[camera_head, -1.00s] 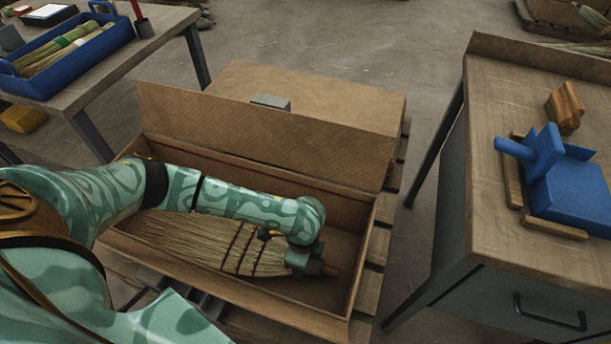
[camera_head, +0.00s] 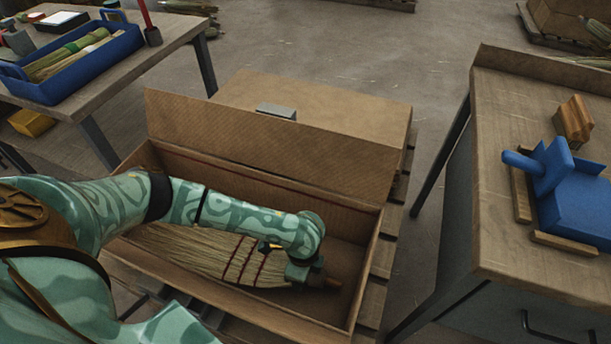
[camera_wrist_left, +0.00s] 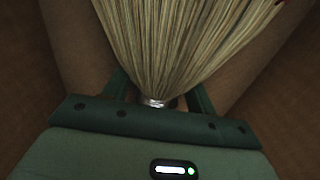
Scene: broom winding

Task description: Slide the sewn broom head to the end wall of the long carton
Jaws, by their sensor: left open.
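The sewn broom head (camera_head: 205,252) lies flat in the long open carton (camera_head: 362,268). Its straw fans to the left, with dark red stitching across it, and its narrow neck points right. A short brown handle stub (camera_head: 331,284) shows near the carton's right end wall, with a gap between them. My left gripper (camera_head: 298,270) reaches down into the carton at the neck. In the left wrist view the open fingers (camera_wrist_left: 158,90) stand on either side of the neck, below the straw (camera_wrist_left: 170,40), near a shiny metal band (camera_wrist_left: 152,102). My right gripper is out of view.
The carton's raised flap (camera_head: 265,140) stands along its far side. A closed box (camera_head: 340,105) with a grey block (camera_head: 276,111) sits behind it. A table with a blue tray (camera_head: 75,75) stands left.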

